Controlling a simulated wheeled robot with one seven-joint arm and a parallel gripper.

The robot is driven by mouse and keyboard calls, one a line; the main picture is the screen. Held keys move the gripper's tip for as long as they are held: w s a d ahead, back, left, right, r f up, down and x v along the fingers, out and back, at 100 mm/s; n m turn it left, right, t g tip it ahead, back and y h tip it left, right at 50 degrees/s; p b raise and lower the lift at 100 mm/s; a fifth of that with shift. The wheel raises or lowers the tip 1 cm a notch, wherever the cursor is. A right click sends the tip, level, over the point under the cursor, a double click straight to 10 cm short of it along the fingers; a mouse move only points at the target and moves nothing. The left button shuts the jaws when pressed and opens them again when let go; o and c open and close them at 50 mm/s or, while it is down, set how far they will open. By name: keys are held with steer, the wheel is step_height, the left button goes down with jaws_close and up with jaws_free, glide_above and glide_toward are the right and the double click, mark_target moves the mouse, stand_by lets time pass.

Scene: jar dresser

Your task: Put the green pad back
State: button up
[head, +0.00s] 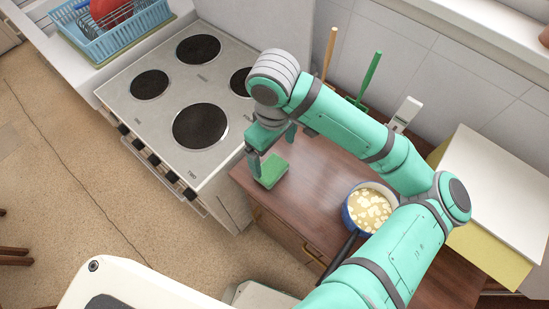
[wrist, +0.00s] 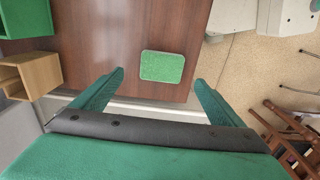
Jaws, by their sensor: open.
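The green pad (head: 271,171) lies flat on the brown dresser top (head: 310,190), near its left front corner by the stove. It also shows in the wrist view (wrist: 162,66), centred between my fingers and slightly ahead of them. My gripper (head: 272,154) is open and empty, just above the pad. Its two green fingers (wrist: 159,80) spread wider than the pad in the wrist view. A green open box (wrist: 25,18) and a tan box (wrist: 32,72) stand at the left of the wrist view. My arm hides part of the dresser top in the head view.
A blue pot (head: 368,206) of pale food stands on the dresser, its dark handle toward the front. A wooden-handled utensil (head: 330,52) and a green-handled one (head: 371,75) stand at the back. The stove (head: 185,95) is left. A white-topped yellow box (head: 490,200) is right.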

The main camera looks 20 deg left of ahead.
steer(key=shift+s+a+r, duration=0.1)
steer(key=shift+r, duration=0.5)
steer(key=shift+s+a+r, duration=0.1)
steer(key=shift+r, duration=0.45)
